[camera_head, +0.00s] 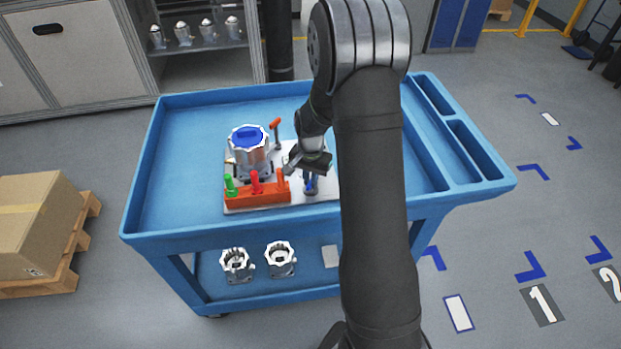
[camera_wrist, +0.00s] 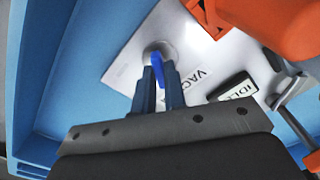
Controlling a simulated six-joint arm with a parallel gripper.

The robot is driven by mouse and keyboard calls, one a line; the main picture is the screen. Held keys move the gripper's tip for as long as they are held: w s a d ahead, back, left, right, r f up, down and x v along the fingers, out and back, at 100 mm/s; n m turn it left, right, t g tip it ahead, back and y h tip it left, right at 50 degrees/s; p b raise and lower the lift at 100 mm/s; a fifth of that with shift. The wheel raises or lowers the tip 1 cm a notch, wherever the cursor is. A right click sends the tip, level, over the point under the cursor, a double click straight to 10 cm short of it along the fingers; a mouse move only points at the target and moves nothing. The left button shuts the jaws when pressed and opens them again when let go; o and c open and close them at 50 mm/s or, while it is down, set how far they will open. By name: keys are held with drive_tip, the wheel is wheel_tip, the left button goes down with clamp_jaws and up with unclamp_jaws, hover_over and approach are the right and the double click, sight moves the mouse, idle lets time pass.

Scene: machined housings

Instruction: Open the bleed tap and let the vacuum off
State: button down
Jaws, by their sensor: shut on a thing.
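My gripper (camera_head: 311,178) is shut on the blue handle of the bleed tap at the right end of the white plate (camera_head: 320,195). In the wrist view the blue tap handle (camera_wrist: 157,66) shows between the two fingers of my gripper (camera_wrist: 160,84), above a round grey base (camera_wrist: 165,48). Beside it the plate bears partly hidden lettering starting "VAC" and a small "IDLE" label (camera_wrist: 233,90). The metal housing (camera_head: 250,155) with a blue top stands on the left of the plate. The handle's lower part is hidden by the fingers.
An orange rack (camera_head: 258,195) with green, red and orange handled pieces stands at the plate's front left. An orange-topped lever (camera_head: 275,124) stands behind. The blue cart (camera_head: 180,215) has raised rims and is clear to the left. More housings (camera_head: 281,259) sit on the lower shelf.

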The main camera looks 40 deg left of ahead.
drive_tip(key=n, duration=0.5)
drive_tip(key=shift+n, duration=0.3)
drive_tip(key=shift+r, duration=0.1)
idle(0.4)
drive_tip(key=c, duration=1.5)
unclamp_jaws()
wheel_tip(320, 180, up, 17)
drive_tip(key=shift+r, duration=0.2)
drive_tip(key=shift+f, duration=0.15)
wheel_tip(320, 180, down, 17)
drive_tip(key=shift+f, duration=0.15)
